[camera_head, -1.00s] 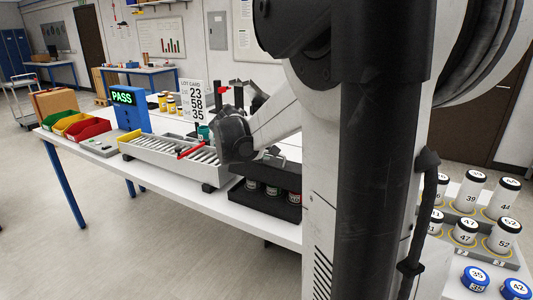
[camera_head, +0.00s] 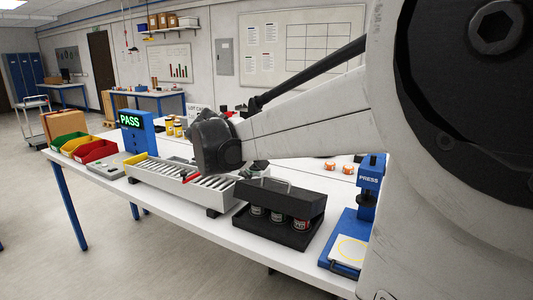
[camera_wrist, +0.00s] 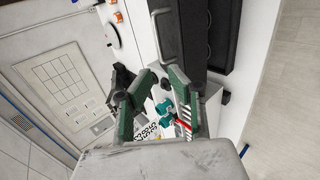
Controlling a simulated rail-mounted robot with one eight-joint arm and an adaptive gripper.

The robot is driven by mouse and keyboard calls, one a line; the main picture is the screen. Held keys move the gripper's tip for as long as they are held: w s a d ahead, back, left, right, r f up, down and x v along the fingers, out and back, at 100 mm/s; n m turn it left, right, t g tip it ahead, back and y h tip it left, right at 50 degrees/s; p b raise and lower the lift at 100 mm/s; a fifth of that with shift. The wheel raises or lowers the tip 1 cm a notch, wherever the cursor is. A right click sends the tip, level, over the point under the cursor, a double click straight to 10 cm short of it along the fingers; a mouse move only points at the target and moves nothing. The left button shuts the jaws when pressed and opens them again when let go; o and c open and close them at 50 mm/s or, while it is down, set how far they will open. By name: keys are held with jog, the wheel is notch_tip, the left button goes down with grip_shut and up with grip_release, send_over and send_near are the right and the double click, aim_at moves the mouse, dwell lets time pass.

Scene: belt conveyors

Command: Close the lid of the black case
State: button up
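The black case (camera_head: 268,238) stands on the white table in the head view. Several dark cans sit in its front; three show clearly. Its lid (camera_head: 300,203) appears raised behind and above the cans, with a metal handle (camera_head: 272,182). In the wrist view, the dark case (camera_wrist: 217,30) is at the upper right, and its handle (camera_wrist: 164,38) runs along its left side. My gripper (camera_wrist: 159,78) has two green-and-black fingers spread apart with nothing between them. It is close to the handle end of the case, apart from it as far as I can tell. My wrist mostly hides it in the head view.
A roller conveyor (camera_head: 165,177) is left of the case. A blue press (camera_head: 369,185) stands to the right. Orange-and-white parts (camera_head: 338,167) lie behind. A blue PASS display (camera_head: 133,122) and coloured bins (camera_head: 95,151) are farther left.

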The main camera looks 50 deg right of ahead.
jog(key=shift+s, duration=0.3)
jog(key=shift+c, duration=1.1)
jog(key=shift+d+r+m, duration=0.25)
jog(key=shift+m, duration=0.05)
grip_shut()
notch_tip(320, 180, up, 7)
jog(key=m+g+y+p, duration=0.1)
jog(key=m+y+p, duration=0.7)
jog(key=m, duration=0.9)
send_over(283, 190)
jog(key=w+a+p, duration=0.1)
jog(key=w, duration=0.1)
jog(key=shift+h, duration=0.4)
jog(key=x, duration=0.4)
jog(key=a+p+x, duration=0.1)
jog(key=x, duration=0.2)
jog(key=a+x, duration=0.1)
jog(key=x, duration=0.3)
jog(key=shift+s+a+f+p, duration=0.1)
jog(key=shift+s+f+p, duration=0.2)
jog(key=shift+f, duration=0.3)
jog(key=shift+a+f, duration=0.2)
jog(key=shift+f, duration=0.25)
jog(key=shift+s+a+f, duration=0.1)
